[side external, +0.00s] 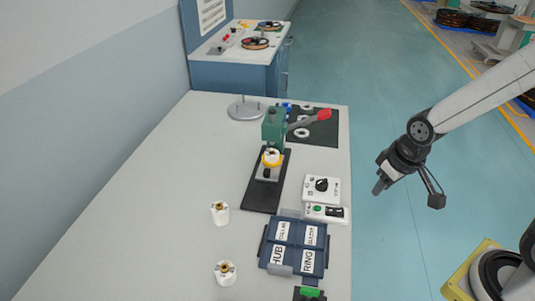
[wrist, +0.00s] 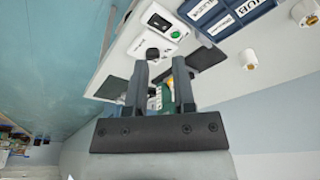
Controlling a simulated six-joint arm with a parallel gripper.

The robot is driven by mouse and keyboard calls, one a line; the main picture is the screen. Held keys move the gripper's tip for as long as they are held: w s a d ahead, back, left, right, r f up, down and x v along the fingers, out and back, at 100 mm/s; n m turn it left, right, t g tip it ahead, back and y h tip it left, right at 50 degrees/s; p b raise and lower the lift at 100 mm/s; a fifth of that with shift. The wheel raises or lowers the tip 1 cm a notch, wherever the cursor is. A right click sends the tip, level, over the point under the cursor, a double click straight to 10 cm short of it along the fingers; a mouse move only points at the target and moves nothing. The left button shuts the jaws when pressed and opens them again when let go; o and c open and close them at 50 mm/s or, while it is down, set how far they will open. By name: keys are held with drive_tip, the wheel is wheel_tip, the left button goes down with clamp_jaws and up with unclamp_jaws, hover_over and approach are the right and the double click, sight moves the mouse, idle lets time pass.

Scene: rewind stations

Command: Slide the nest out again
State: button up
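A green press (side external: 273,128) with a red-ended lever (side external: 322,115) stands on a black base plate on the bench. The nest (side external: 267,174) is at the foot of the press, with a white and yellow part (side external: 271,157) above it, under the ram. I cannot tell exactly how far in the nest sits. My gripper (side external: 379,187) is in the air to the right of the bench, clear of the press. In the wrist view my gripper (wrist: 160,66) has its two fingers apart with nothing held between them. The press is mostly hidden behind the fingers there.
Switch boxes (side external: 322,188) stand right of the press. A blue labelled tray (side external: 262,246) is in front, with white cylinders (side external: 220,213) to its left. A black mat (side external: 325,132) and a grey disc stand (side external: 246,110) lie behind. The bench's left side is clear.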

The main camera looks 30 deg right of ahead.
drive_tip(key=o, duration=0.4)
drive_tip(key=shift+w, duration=0.25)
drive_tip(key=shift+c, duration=0.2)
drive_tip(key=shift+w, duration=0.4)
drive_tip(key=n+y, duration=0.3)
drive_tip(key=n, duration=0.6)
approach(268, 170)
drive_tip(key=f, duration=0.2)
drive_tip(key=shift+a+t, duration=0.3)
drive_tip(key=shift+x, duration=3.8)
clamp_jaws()
